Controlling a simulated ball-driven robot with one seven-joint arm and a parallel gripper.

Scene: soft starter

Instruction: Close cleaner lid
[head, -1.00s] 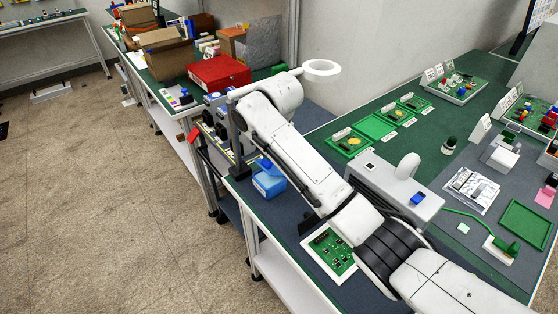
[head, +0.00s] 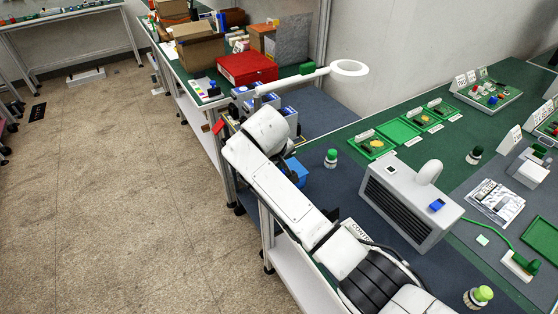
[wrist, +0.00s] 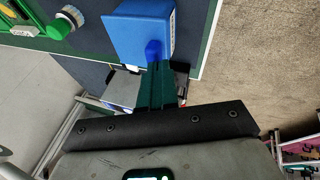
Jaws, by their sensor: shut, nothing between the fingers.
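A blue box (wrist: 140,32), which looks like the cleaner, is in the upper middle of the wrist view. A darker blue rounded part (wrist: 153,49) shows on it, right at my fingertips. My gripper (wrist: 157,66) has its dark green fingers together and empty, pointing at this part. They look touching or very close; I cannot tell which. In the head view the blue box (head: 297,172) stands on the bench, partly hidden behind my arm, and my fingers are hidden there. I cannot tell how far its lid is open.
A green-capped bottle (head: 331,158) stands just right of the box. A grey louvred unit (head: 410,203) stands further right. A red case (head: 247,68) lies on the bench behind.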

